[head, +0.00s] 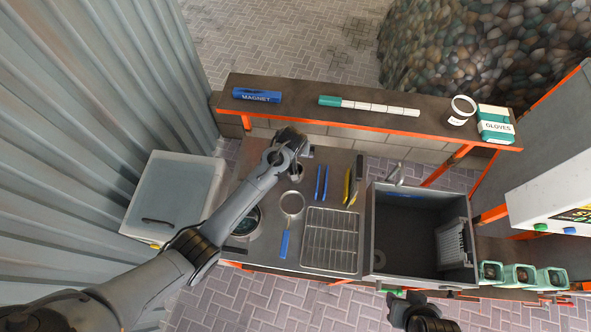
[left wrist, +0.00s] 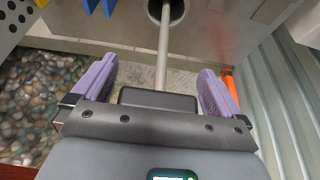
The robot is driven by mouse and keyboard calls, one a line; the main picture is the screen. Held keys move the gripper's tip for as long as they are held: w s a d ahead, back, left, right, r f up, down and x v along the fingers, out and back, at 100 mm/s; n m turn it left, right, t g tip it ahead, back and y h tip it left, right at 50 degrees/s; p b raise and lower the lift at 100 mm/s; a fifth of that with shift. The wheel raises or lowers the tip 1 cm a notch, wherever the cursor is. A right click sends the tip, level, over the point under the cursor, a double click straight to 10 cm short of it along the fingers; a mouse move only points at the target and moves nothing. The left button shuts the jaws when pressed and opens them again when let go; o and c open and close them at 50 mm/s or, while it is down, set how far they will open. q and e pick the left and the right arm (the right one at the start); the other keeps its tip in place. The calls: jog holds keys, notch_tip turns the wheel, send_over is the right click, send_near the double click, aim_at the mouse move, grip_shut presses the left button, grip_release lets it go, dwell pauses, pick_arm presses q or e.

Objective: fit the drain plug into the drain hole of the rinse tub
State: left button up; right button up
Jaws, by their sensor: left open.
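The rinse tub (head: 377,240) is a dark rectangular basin at the right of the workbench, with a grey basket (head: 452,243) against its right wall. I cannot clearly make out the drain plug or the drain hole. My left gripper (head: 301,146) is above the back of the bench, left of the tub. In the left wrist view its purple-padded fingers (left wrist: 157,88) are spread wide. A pale rod (left wrist: 163,50) shows between them, running from a round dark-mouthed cup (left wrist: 166,9) towards the gripper. My right gripper (head: 420,314) is at the bottom edge, in front of the tub; its fingers are unclear.
A blue-handled strainer (head: 285,243), a wire rack (head: 331,240), blue tools (head: 321,182) and a yellow tool (head: 347,186) lie on the bench. A tap (head: 396,175) stands behind the tub. A raised shelf (head: 300,111) runs along the back. Green cups (head: 520,276) stand at the right.

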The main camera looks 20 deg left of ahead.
pick_arm(q)
jog(key=c, duration=1.4)
